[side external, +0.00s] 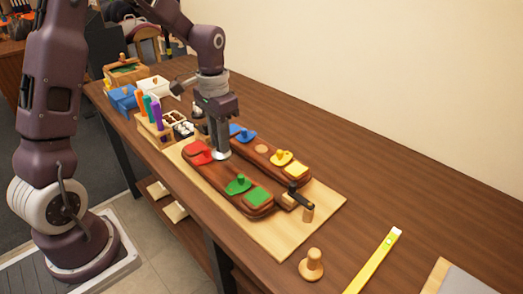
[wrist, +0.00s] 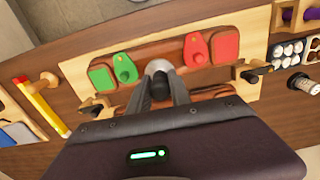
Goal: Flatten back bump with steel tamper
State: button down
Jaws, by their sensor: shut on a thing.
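My gripper (side external: 216,126) is shut on the steel tamper (side external: 221,154), which hangs roughly upright with its round grey foot downward. The foot is over or on the near wooden saddle panel (side external: 222,180), between the red pads (side external: 199,152) and the green pads (side external: 238,184); contact cannot be told. In the wrist view the tamper's grey foot (wrist: 158,66) shows beyond its dark handle, between my fingers (wrist: 158,92). The far panel (side external: 277,170) carries a blue pad (side external: 241,133), yellow pads (side external: 282,158) and a pale round spot (side external: 262,149). Any bump under the tamper is hidden.
A clamp (side external: 297,197) stands at the panels' right end on the pale board (side external: 305,232). A wooden knob tool (side external: 312,265) and a yellow level (side external: 375,260) lie to the right. A tool rack (side external: 150,118) and bins (side external: 124,99) stand left. The table's back right is clear.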

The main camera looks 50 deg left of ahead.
send_over(261, 147)
jog(key=shift+f, duration=1.45)
jog(key=shift+f, duration=1.1)
dwell(1.7)
jog(key=shift+r, duration=0.1)
jog(key=shift+r, duration=2.5)
jog(key=shift+r, duration=0.1)
